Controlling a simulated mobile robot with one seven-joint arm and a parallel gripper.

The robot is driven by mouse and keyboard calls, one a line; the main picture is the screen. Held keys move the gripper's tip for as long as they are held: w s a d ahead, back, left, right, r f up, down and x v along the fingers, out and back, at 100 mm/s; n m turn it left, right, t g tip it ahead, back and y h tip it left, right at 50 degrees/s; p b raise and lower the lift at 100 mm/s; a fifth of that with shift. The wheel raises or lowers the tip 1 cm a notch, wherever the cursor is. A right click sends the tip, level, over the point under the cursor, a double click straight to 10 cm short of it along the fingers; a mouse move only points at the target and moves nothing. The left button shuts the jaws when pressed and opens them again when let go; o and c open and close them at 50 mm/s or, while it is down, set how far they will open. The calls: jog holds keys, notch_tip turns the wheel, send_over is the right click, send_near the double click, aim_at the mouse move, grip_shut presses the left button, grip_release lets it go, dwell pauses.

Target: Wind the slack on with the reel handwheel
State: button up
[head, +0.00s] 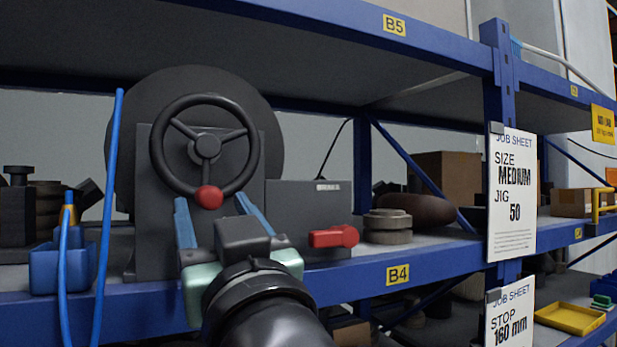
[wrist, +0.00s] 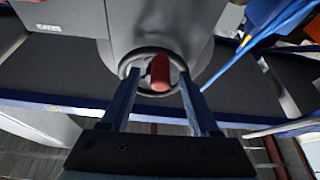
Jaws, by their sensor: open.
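The black three-spoke reel handwheel (head: 205,146) faces me in front of the dark round reel (head: 262,112) on the shelf. Its red knob (head: 208,197) is at the bottom of the rim. My gripper (head: 211,200) is open, with its two blue fingers pointing at the wheel, one on each side of the knob in the picture. In the wrist view the red knob (wrist: 160,73) shows between the fingertips, with the handwheel rim (wrist: 125,66) behind. I see no finger touching the knob; the depth between them is hard to tell.
A grey brake box (head: 305,205) with a red lever (head: 334,236) stands just right of the wheel. A blue cable (head: 108,200) hangs on the left near a blue bin (head: 62,265). The blue shelf beam (head: 340,283) runs below, and the upper shelf (head: 300,60) is overhead.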

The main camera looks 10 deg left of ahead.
aim_at(211, 145)
jog(key=shift+p+x, duration=0.5)
jog(key=shift+x, duration=1.2)
grip_shut()
jog(key=shift+a, duration=0.1)
